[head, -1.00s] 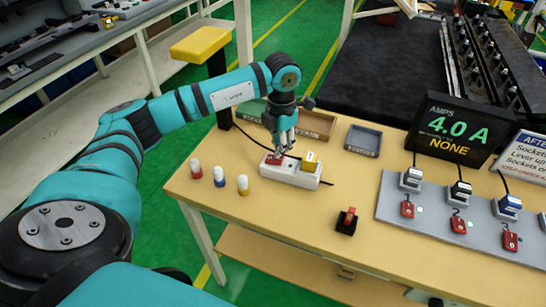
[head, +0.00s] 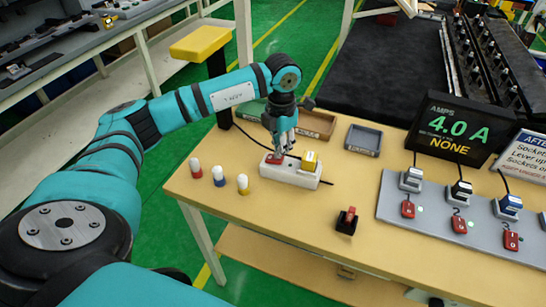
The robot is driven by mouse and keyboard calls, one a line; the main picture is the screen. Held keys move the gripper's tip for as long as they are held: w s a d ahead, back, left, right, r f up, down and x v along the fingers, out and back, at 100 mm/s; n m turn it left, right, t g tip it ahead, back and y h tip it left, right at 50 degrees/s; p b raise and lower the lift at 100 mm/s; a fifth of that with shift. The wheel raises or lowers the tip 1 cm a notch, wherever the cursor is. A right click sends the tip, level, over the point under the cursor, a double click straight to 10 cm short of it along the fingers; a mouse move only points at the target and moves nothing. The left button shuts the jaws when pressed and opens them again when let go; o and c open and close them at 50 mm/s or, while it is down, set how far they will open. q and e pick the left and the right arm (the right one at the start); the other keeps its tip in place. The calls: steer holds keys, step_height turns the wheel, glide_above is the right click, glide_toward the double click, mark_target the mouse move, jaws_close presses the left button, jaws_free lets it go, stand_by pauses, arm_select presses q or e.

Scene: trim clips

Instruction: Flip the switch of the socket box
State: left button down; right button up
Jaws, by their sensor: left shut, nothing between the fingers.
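The white socket box (head: 292,175) lies on the wooden table, with a dark cord running to it. Its red switch (head: 274,159) is at the left end, and a yellow-topped plug (head: 309,161) sits in its right part. My left gripper (head: 278,152) points down with its fingers shut and empty, right at the red switch and partly covering it. I cannot tell whether the fingertips touch the switch or which way it is tipped. My right gripper is not in view.
Three small bottles with red, blue and yellow (head: 243,184) colours stand left of the box. A black block with a red lever (head: 347,220) is in front. A grey panel (head: 440,222) with plugs and red switches, and a display (head: 447,128) reading 4.0 A, are right. Trays (head: 363,140) lie behind.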

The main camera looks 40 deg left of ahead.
mark_target(280, 158)
arm_select(q)
steer(key=shift+f+b, duration=0.8)
steer(key=shift+f, duration=0.4)
steer(key=shift+r, duration=0.15)
stand_by(0.3)
steer(key=shift+r+p, duration=2.25)
steer(key=shift+r, duration=1.2)
